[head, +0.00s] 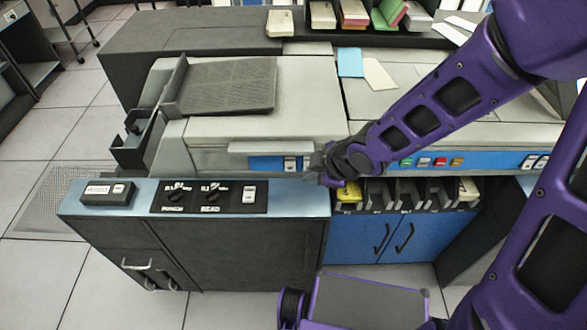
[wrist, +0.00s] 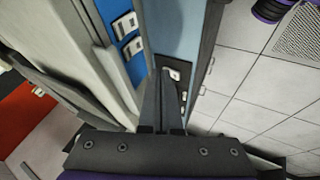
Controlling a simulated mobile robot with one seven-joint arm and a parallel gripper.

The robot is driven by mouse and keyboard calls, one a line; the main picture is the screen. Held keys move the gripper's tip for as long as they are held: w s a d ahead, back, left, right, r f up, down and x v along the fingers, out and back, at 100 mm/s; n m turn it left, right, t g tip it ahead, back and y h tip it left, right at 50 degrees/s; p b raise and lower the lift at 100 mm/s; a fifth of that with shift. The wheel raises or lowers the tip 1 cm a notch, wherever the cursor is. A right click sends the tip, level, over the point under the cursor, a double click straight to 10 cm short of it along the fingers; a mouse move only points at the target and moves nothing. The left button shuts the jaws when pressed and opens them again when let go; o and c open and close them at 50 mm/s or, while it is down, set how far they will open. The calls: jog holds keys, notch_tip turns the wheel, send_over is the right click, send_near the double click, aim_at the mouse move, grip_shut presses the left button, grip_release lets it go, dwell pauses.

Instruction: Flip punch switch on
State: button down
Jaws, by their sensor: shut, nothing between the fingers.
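The black control panel (head: 228,206) lies on the light blue top of the low dark cabinet. On it, the punch switch (head: 177,196) is a black knob above the label PUNCH, at the panel's left. A similar knob (head: 212,190) stands above the label READ, and a white rocker switch (head: 249,192) is at the right. My gripper (head: 322,168) is shut and empty, right of the panel and apart from the knobs. In the wrist view, my closed fingers (wrist: 166,76) point toward the panel's white rocker (wrist: 174,75); they partly hide the panel beyond.
A blue strip with white rockers (head: 290,163) is on the machine front beside my gripper. The punch-card machine (head: 265,129) rises behind the panel. Card slots (head: 405,193) are at the right.

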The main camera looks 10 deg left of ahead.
aim_at(290, 164)
jog(key=shift+f, duration=0.1)
jog(key=b+x, duration=0.7)
jog(key=x, duration=0.3)
jog(key=shift+s+f+b, duration=0.1)
jog(key=shift+f+b, duration=0.15)
jog(key=shift+b, duration=0.15)
jog(key=w, duration=0.3)
jog(key=shift+w+a+p, duration=0.1)
jog(key=shift+a+p, duration=0.2)
jog(key=shift+a, duration=0.05)
jog(key=shift+w, duration=0.4)
jog(key=shift+a, duration=0.1)
jog(key=shift+w+f, duration=0.15)
jog(key=shift+w, duration=0.05)
